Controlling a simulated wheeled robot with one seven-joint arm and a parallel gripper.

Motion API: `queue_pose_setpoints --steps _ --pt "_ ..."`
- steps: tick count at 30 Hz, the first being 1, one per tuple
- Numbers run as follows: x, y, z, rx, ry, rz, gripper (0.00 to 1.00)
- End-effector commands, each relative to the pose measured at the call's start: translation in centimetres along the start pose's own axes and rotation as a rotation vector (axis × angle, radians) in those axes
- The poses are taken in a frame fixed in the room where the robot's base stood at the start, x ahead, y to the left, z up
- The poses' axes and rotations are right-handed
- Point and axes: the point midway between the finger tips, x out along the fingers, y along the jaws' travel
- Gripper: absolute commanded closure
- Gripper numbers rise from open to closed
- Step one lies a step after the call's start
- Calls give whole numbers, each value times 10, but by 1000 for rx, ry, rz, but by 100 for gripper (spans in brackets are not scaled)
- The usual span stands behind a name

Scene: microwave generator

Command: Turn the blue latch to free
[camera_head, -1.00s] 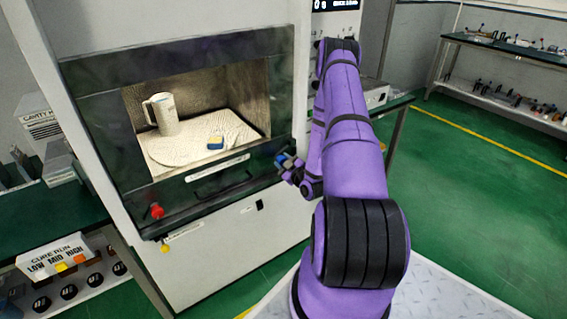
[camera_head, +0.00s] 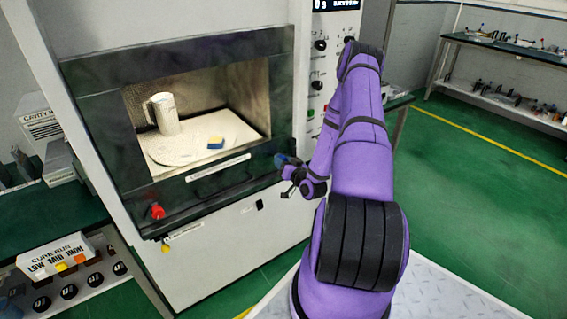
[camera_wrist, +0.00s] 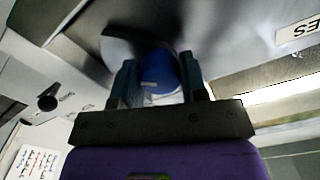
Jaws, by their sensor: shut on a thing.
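The blue latch (camera_wrist: 160,74) shows in the wrist view as a round blue knob between my gripper's two fingers. My gripper (camera_wrist: 160,88) is shut on it, one finger on each side. In the head view my gripper (camera_head: 288,178) is at the right edge of the microwave door (camera_head: 95,130), at the lower right of the window. The latch is mostly hidden there by the gripper and wrist. Which way the latch is turned cannot be told.
A red knob (camera_head: 157,211) sits at the door's lower left. A control panel (camera_head: 326,62) stands right of the door, behind my arm. Green floor (camera_head: 460,190) is clear on the right.

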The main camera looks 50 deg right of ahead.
Motion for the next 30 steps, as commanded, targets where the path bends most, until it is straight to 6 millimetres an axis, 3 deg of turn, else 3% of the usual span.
queue_pose_setpoints --steps 15,30 --pt "-1 0 0 358 -1 2 84" --pt "-1 0 1 438 -3 3 84"
